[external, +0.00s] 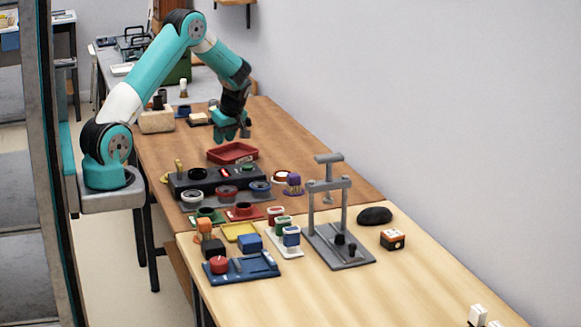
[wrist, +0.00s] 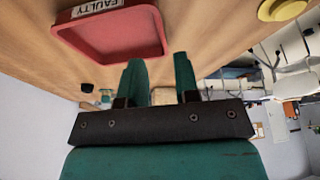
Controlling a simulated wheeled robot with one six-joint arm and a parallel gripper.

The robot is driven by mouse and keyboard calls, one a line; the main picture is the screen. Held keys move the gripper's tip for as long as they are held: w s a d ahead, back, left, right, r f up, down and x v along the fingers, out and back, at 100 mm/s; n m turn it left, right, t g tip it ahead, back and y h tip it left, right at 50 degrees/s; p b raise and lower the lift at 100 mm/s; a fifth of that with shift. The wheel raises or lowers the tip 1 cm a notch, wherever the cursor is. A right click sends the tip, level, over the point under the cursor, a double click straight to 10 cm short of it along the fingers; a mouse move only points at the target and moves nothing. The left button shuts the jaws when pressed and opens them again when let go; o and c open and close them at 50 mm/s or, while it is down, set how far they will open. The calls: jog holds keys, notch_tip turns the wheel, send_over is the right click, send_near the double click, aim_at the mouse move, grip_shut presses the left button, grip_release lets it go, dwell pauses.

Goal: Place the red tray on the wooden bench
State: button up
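The red tray (external: 232,153) lies flat on the brown wooden bench (external: 280,131), behind a black test unit. It also shows in the wrist view (wrist: 112,36), with a white label reading "FAULTY" on its rim, and it looks empty. My gripper (external: 231,134) points down above the tray's far side, apart from it. In the wrist view my two green fingers (wrist: 158,62) stand apart with nothing between them, near the tray's edge.
The black test unit (external: 208,180) with round cups stands just in front of the tray. A paler wooden bench top (external: 330,293) adjoins in front, holding a grey press (external: 340,248), a blue tray (external: 243,270) and small parts. Bare wood lies right of the red tray.

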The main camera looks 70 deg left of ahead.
jog(key=s+d+r+m+t, duration=0.1)
jog(key=s+d+r+m, duration=0.75)
jog(key=d+r, duration=0.4)
jog(key=s+d+r+m, duration=0.1)
jog(key=s+d+m, duration=0.1)
jog(key=s, duration=0.4)
jog(key=s+d+r+m, duration=0.2)
jog(key=s+d+m, duration=0.1)
jog(key=s+m, duration=0.2)
jog(key=shift+s+d+t, duration=0.15)
jog(key=shift+s+t, duration=0.25)
jog(key=shift+s, duration=0.5)
